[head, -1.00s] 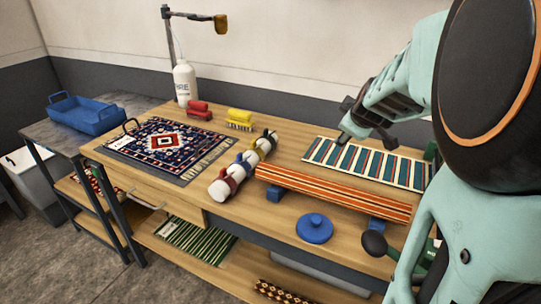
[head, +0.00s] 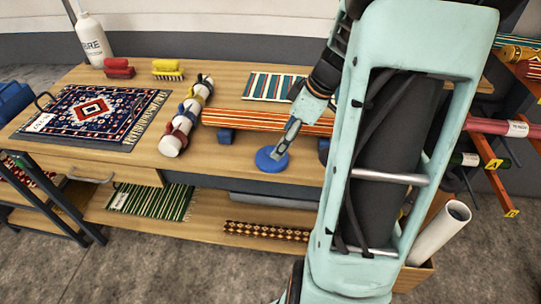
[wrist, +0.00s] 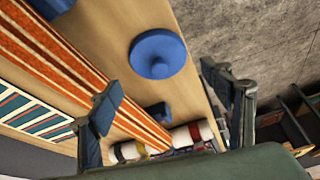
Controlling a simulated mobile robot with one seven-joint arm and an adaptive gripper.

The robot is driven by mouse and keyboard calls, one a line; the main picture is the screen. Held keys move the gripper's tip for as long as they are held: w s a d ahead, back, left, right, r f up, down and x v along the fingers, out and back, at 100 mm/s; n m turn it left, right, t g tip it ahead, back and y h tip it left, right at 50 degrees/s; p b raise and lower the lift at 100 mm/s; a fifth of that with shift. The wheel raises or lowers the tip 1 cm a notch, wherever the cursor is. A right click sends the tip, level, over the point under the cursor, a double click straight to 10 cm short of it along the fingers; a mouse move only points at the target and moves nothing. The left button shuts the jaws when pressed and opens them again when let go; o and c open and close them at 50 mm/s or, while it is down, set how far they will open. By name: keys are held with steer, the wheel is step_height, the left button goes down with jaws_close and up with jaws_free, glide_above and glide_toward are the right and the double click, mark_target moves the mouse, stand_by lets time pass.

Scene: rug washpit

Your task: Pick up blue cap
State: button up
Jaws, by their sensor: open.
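The blue cap (head: 268,160) is a round disc with a small knob, lying flat near the front edge of the wooden bench. In the wrist view the cap (wrist: 158,54) lies on the bare wood, beyond the fingertips and between their lines. My gripper (head: 284,146) hangs above and just right of the cap in the head view, its tip overlapping the cap's right edge in the picture. In the wrist view my gripper (wrist: 168,95) has its two fingers spread wide with nothing between them. Whether a finger touches the cap cannot be told.
An orange striped rug (head: 270,120) rests on blue blocks (head: 226,136) just behind the cap. A rolled white bundle with coloured straps (head: 187,117) lies to the left. A patterned rug (head: 92,115) lies further left. The bench's front edge is close to the cap.

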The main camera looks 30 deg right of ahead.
steer(key=x, duration=0.7)
steer(key=shift+w+f, duration=0.15)
steer(key=shift+f, duration=0.05)
steer(key=shift+c, duration=0.3)
steer(key=c, duration=0.5)
